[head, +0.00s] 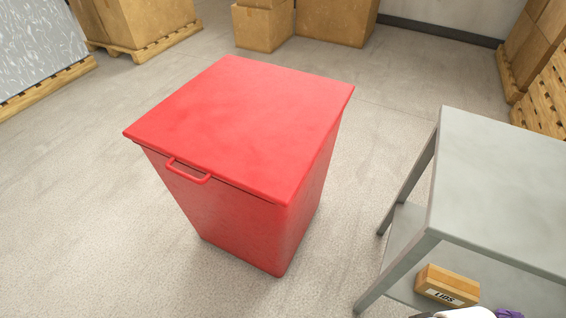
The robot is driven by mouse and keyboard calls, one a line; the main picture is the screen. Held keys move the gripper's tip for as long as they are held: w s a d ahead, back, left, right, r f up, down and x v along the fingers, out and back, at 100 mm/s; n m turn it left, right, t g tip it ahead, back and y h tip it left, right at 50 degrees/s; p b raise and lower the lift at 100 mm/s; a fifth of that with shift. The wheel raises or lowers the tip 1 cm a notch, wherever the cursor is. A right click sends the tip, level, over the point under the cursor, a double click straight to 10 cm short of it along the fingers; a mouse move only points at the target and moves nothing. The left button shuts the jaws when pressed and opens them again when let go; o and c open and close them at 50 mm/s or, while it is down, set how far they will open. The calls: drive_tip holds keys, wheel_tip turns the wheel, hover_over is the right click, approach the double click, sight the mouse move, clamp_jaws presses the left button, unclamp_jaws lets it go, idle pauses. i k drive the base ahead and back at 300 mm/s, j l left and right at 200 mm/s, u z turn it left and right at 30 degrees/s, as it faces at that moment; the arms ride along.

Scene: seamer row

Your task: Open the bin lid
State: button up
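A red bin (235,220) stands upright on the floor in the middle of the head view. Its flat, square red lid (240,125) lies over the top and looks shut, with a thin dark line under its front edge. A red loop handle (188,172) sticks out at the front left of the bin, just under the lid's edge.
A grey metal table (505,195) with a lower shelf stands at the right, holding a box marked LIDS (446,286). Cardboard boxes (262,25) and loaded pallets (150,48) stand behind. The floor (90,190) left of the bin is clear.

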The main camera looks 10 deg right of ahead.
sight(258, 129)
drive_tip(key=u, duration=0.4)
drive_tip(key=i+u, duration=0.1)
drive_tip(key=u, duration=0.7)
drive_tip(key=i+u, duration=0.15)
drive_tip(key=u, duration=0.2)
drive_tip(key=i+l+u, duration=0.15)
drive_tip(key=i, duration=0.25)
